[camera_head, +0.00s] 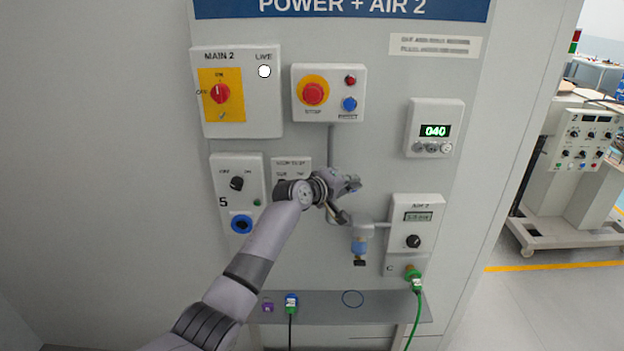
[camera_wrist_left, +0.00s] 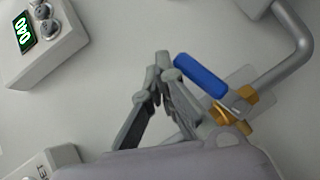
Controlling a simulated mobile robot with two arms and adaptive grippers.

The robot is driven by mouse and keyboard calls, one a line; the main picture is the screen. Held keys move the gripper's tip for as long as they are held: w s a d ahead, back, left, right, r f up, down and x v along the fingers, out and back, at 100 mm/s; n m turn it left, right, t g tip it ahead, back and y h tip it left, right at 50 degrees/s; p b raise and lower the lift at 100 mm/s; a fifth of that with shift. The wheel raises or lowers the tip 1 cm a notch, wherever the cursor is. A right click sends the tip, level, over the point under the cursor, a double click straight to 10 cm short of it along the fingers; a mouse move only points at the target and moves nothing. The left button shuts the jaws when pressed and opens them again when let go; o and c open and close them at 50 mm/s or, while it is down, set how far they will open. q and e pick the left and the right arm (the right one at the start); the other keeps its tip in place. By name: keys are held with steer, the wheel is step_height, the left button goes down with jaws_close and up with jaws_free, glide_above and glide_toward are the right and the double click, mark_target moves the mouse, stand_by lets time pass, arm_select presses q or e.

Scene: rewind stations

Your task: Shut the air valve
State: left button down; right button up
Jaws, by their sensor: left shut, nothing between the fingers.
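The air valve has a blue lever (camera_wrist_left: 200,76) and a brass body (camera_wrist_left: 243,104) on a grey pipe (camera_wrist_left: 292,52) in the left wrist view. The lever slants across the pipe's end, its free end up and left. My left gripper (camera_wrist_left: 163,66) is shut and empty, its fingertips right beside the lever's free end; I cannot tell whether they touch. In the head view my left gripper (camera_head: 352,184) is in front of the panel below the stop-button box and hides the valve. My right gripper is in neither view.
The AIR 2 box (camera_head: 416,216) with a dark knob is right of my gripper. A blue-bowled filter (camera_head: 360,244) hangs below it. The 040 display box (camera_head: 435,128) is above right. A shelf (camera_head: 335,306) with plugs runs below. The main switch box (camera_head: 236,92) is upper left.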

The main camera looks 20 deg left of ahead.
arm_select(q)
steer(key=shift+r, duration=0.1)
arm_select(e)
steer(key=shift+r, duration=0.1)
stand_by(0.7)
arm_select(q)
steer(key=s+r+p, duration=0.1)
steer(key=s+r, duration=0.6)
steer(key=r, duration=0.3)
steer(key=shift+s+a+r, duration=0.25)
steer(key=shift+s+a, duration=0.05)
steer(key=shift+a, duration=0.15)
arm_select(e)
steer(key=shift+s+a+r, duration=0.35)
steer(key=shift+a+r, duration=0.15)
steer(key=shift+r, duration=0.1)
arm_select(q)
steer(key=shift+f, duration=0.1)
